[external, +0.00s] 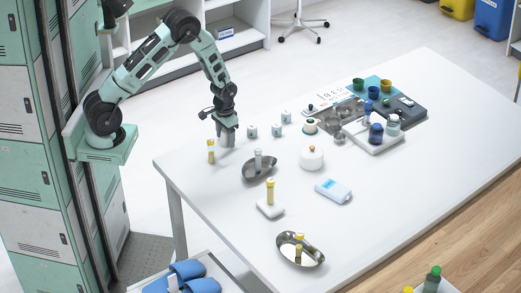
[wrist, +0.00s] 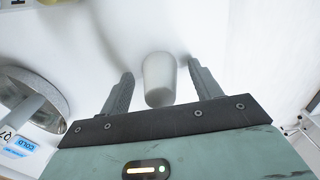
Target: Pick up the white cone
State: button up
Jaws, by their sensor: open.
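The white cone (wrist: 158,80) stands on the white table between the two fingers of my gripper (wrist: 160,72) in the wrist view. The fingers are apart, one on each side, with a visible gap to the cone. In the external view my gripper (external: 227,133) points down near the left back part of the table, and the white cone (external: 227,141) shows only partly below it, pale against the table.
A yellow-capped vial (external: 211,152) stands just left of my gripper. Small white jars (external: 252,131) stand to the right. A white round container (external: 311,158) is further right.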

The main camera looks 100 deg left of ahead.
jog(key=c, duration=1)
